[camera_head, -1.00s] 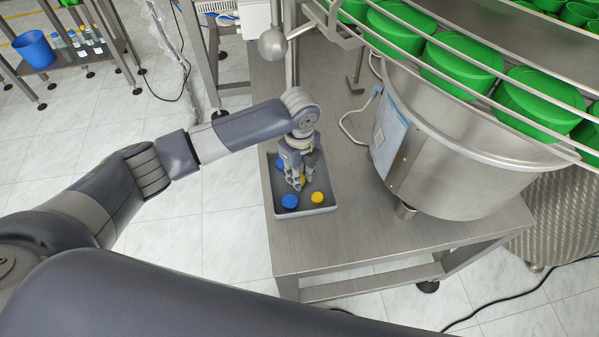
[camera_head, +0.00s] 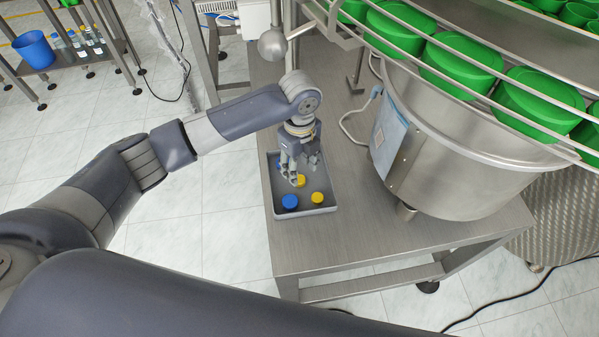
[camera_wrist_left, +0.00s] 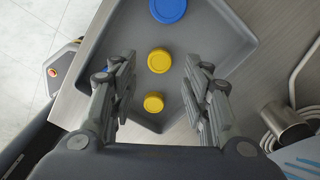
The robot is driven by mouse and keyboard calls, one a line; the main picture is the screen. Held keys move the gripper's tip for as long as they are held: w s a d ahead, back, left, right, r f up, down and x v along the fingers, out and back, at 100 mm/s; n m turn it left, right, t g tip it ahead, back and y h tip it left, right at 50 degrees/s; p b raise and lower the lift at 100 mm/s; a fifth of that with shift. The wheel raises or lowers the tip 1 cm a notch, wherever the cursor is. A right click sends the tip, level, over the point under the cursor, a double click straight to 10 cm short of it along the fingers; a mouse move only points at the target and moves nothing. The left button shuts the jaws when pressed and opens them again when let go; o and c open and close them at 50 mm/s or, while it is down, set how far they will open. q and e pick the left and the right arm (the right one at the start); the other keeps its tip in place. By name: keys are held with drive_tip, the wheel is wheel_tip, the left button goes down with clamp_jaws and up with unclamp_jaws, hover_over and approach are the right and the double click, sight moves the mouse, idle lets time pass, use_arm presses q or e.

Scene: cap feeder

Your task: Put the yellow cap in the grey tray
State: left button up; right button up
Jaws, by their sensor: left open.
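The grey tray (camera_head: 323,209) lies on the steel table, and its rim shows in the left wrist view (camera_wrist_left: 245,40). Two yellow caps are in it: one (camera_head: 317,198) near the front and one (camera_head: 301,181) further back. In the left wrist view, one yellow cap (camera_wrist_left: 159,60) lies in the middle and another (camera_wrist_left: 153,102) lies between and below the fingers. A blue cap (camera_head: 290,202) is at the tray's front left; it also shows in the wrist view (camera_wrist_left: 167,9). My left gripper (camera_head: 302,178) is open and empty above the back of the tray. My right gripper is not in view.
Another blue cap is mostly hidden behind my left gripper. A large steel feeder bowl (camera_head: 455,175) stands to the right on the table (camera_head: 385,240), below a rack of green caps (camera_head: 455,60). The table front is clear.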

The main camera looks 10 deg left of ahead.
sight(300, 179)
use_arm(q)
wheel_tip(300, 179, up, 8)
drive_tip(key=shift+s, duration=0.1)
idle(0.7)
